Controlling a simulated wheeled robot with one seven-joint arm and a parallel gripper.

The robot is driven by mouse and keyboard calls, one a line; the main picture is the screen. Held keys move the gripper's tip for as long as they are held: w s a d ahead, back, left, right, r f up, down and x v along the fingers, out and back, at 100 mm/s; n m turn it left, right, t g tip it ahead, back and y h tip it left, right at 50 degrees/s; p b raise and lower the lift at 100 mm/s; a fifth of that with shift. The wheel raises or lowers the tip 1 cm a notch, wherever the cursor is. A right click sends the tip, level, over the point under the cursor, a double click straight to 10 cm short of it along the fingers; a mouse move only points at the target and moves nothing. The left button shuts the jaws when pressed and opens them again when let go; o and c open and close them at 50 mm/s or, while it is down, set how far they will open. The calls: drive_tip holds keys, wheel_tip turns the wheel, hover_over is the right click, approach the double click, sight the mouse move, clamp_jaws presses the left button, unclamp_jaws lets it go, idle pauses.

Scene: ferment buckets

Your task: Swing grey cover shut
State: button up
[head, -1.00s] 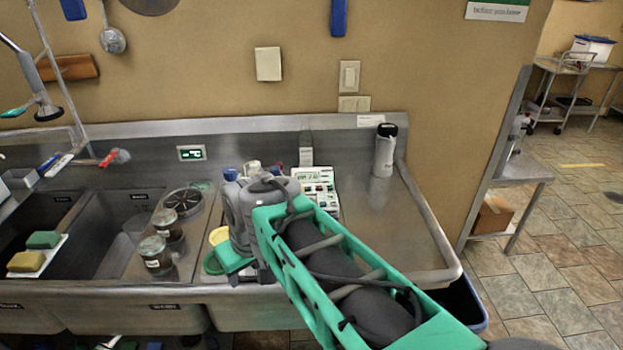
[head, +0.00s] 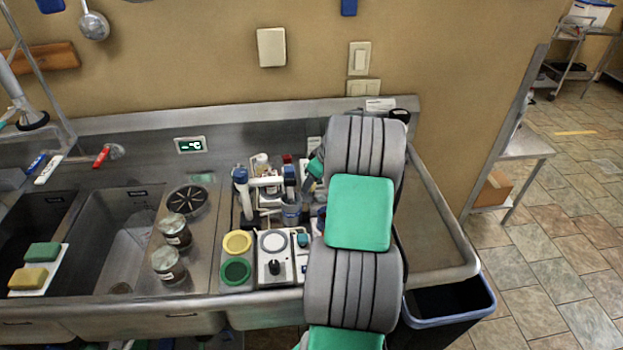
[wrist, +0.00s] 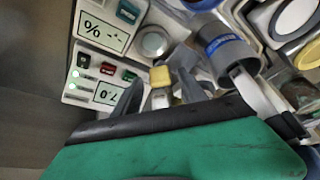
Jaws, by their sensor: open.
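I cannot make out a grey cover for certain in either view. My gripper (wrist: 160,92) shows in the wrist view with its two dark grey fingers apart. A small yellow block (wrist: 160,76) shows between the fingertips; I cannot tell whether they touch it. A grey-blue round cup-like part (wrist: 222,46) with a blue label is just right of the fingers. White panels with displays (wrist: 101,33) and coloured buttons are to their left. In the head view my arm hides much of the equipment, and the fingers are not clear.
A white stirrer unit (head: 285,262) with a black knob stands beside a yellow lid (head: 237,243) and a green lid (head: 235,271). Two jars (head: 168,265) stand left of them. The steel counter (head: 440,235) is bare at right. A blue-rimmed bin (head: 470,305) is below.

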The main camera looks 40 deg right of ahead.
drive_tip(key=shift+a+f, duration=0.1)
drive_tip(key=shift+f, duration=0.1)
drive_tip(key=shift+c, duration=0.4)
clamp_jaws()
idle(0.9)
